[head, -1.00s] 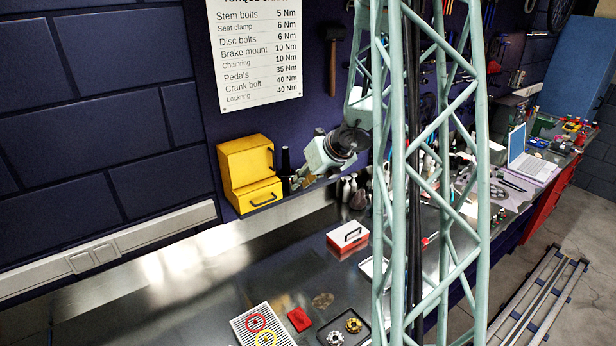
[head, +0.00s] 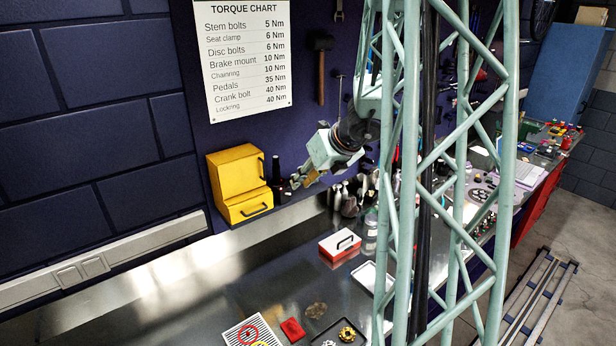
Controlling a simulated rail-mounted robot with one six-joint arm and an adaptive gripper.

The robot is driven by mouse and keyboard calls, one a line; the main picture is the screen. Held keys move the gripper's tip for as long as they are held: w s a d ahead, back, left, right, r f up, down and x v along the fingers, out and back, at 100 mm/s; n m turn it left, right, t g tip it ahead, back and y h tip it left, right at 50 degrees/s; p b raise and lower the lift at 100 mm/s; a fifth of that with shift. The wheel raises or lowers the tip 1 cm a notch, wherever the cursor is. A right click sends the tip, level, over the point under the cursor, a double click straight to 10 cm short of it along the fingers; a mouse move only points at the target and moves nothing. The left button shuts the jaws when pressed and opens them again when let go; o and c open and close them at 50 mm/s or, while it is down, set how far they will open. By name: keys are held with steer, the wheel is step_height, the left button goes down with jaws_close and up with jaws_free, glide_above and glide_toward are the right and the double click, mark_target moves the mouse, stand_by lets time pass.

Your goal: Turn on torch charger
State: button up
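I cannot pick out a torch charger for sure in the head view. My gripper (head: 298,184) hangs above the back of the bench, just right of the yellow cabinet and well right of the plates. It is small and seen at an angle, so its finger opening is unclear. I see nothing held in it.
A yellow cabinet (head: 234,178) and dark bottles stand at the bench's back. A lattice column hides part of the right side.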

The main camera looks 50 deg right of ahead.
steer(key=shift+v, duration=1.9)
